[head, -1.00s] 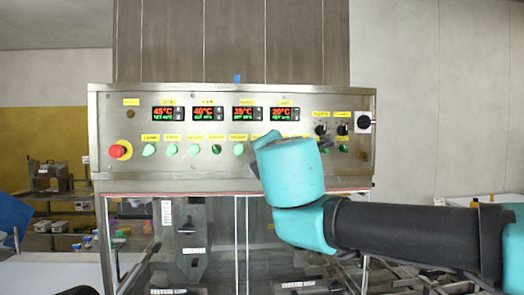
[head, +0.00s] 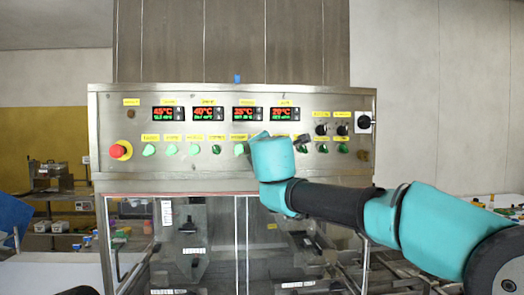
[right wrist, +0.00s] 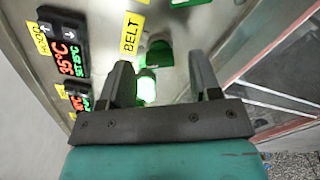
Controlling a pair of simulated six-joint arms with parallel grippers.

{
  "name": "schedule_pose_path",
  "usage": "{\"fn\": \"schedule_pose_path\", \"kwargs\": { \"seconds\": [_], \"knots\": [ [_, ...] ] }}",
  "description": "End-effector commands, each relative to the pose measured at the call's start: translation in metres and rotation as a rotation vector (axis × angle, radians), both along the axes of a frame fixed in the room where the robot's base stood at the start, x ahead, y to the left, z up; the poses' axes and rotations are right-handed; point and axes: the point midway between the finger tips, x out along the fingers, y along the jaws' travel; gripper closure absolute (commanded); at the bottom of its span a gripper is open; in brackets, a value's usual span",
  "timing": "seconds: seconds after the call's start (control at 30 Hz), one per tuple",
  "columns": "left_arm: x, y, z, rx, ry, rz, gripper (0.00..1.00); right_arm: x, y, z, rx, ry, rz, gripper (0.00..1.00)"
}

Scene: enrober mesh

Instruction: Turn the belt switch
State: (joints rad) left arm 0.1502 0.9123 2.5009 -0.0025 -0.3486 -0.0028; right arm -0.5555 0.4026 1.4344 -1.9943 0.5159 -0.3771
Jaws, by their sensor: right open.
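A yellow BELT label (right wrist: 131,33) on the control panel shows in the right wrist view, with a dark green switch knob (right wrist: 158,52) close beside it. A brightly lit green knob (right wrist: 147,88) sits lower, between my right gripper's fingers in the picture. I cannot tell whether a finger touches either knob. My right gripper (right wrist: 160,64) is open and empty, facing the panel. In the head view my teal wrist covers this part of the switch row, and the BELT label there is too small to read. My left gripper is not in view.
The steel control panel (head: 240,178) carries several temperature displays, a row of green knobs (head: 150,149), and a red emergency button (head: 119,151) at left. Black rotary knobs (head: 322,129) are at right. Glass doors (head: 220,240) lie below the panel.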

Motion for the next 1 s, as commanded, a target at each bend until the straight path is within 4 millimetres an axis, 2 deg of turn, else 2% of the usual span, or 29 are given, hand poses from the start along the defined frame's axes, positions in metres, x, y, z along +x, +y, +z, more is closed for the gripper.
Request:
{"fn": "schedule_pose_path", "kwargs": {
  "seconds": [0.2,0.53,1.0],
  "knots": [
    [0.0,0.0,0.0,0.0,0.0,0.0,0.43,0.019,0.003,0.0,0.0,0.0,0.001,0.43],
    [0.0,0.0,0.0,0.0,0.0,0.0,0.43,0.021,0.002,0.0,-0.001,0.0,0.001,0.43],
    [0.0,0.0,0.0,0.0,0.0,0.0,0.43,0.021,0.002,0.0,-0.001,0.0,0.001,0.87]
  ]
}}
